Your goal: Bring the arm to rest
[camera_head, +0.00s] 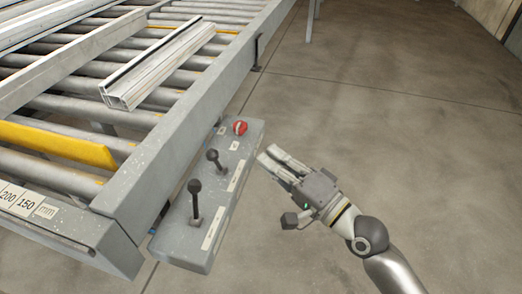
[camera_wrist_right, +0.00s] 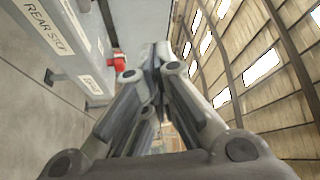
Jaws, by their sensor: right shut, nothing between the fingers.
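My right gripper (camera_head: 274,158) is to the right of the grey control box (camera_head: 185,240) in the head view, apart from it and over the floor. Its fingers are shut with nothing between them; in the right wrist view the fingertips (camera_wrist_right: 155,60) meet. The control box carries two black levers (camera_head: 195,195) and a red button (camera_head: 240,127). The red button also shows in the right wrist view (camera_wrist_right: 119,62), left of the fingers. My left gripper is not in view.
The roller bench (camera_head: 180,140) fills the left of the head view, with a light profile (camera_head: 160,65) lying on its rollers. A yellow strip (camera_head: 60,145) lies between rollers. The concrete floor (camera_head: 410,120) to the right is clear.

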